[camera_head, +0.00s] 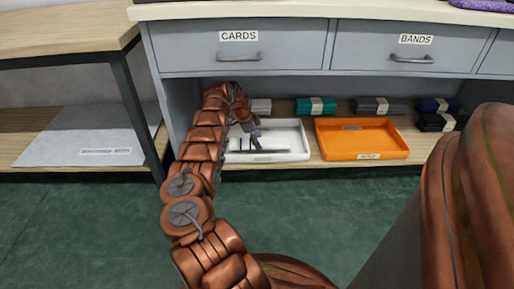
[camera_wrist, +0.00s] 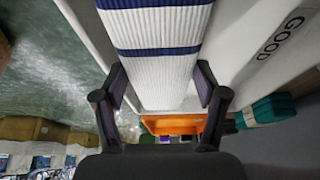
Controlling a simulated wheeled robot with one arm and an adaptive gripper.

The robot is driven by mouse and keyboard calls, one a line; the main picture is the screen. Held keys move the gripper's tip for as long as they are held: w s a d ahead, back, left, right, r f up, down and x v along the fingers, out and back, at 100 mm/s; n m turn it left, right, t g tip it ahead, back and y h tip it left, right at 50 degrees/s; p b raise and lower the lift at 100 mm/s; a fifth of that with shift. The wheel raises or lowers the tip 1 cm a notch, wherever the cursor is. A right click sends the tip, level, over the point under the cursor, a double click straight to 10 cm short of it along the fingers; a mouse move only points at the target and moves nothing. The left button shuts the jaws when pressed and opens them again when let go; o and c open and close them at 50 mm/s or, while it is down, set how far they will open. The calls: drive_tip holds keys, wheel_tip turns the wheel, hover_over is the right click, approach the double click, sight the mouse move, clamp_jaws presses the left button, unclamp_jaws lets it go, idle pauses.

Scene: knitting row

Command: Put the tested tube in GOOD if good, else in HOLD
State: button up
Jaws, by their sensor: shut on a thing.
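A white ribbed knitted tube with dark blue bands (camera_wrist: 155,65) fills the upper middle of the wrist view. My gripper (camera_wrist: 160,85) is shut on it, one finger at each side. In the head view my gripper (camera_head: 250,138) is low over the white tray (camera_head: 300,152) on the shelf, and I cannot make out the tube there clearly. In the wrist view the white tray wall bears the word GOOD (camera_wrist: 280,35), beside the tube. I cannot tell whether the tube touches the tray floor. The orange HOLD tray (camera_head: 385,155) stands to the right and looks empty apart from a small grey mark.
Folded knit bundles, among them a teal one (camera_head: 316,106), lie behind the trays. Drawers marked CARDS (camera_head: 238,55) and BANDS (camera_head: 412,58) hang above the shelf. A wooden table (camera_head: 65,35) with a dark leg stands at left.

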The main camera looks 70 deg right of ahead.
drive_tip(key=shift+w+d+f, duration=0.1)
drive_tip(key=shift+w, duration=0.05)
wheel_tip(320, 180, down, 4)
drive_tip(key=b, duration=0.2)
drive_tip(key=shift+r+b, duration=0.2)
drive_tip(key=shift+b, duration=0.15)
drive_tip(key=shift+r, duration=0.1)
drive_tip(key=o, duration=1)
drive_tip(key=p+v, duration=0.3)
drive_tip(key=v, duration=0.3)
drive_tip(key=w+a+p, duration=0.1)
drive_tip(key=w, duration=0.2)
drive_tip(key=w+a+p, duration=0.1)
drive_tip(key=w+a, duration=0.1)
drive_tip(key=w, duration=0.2)
drive_tip(key=w+a+f+p, duration=0.1)
drive_tip(key=w, duration=0.2)
drive_tip(key=shift+w+a+p, duration=0.35)
drive_tip(key=shift+a, duration=0.05)
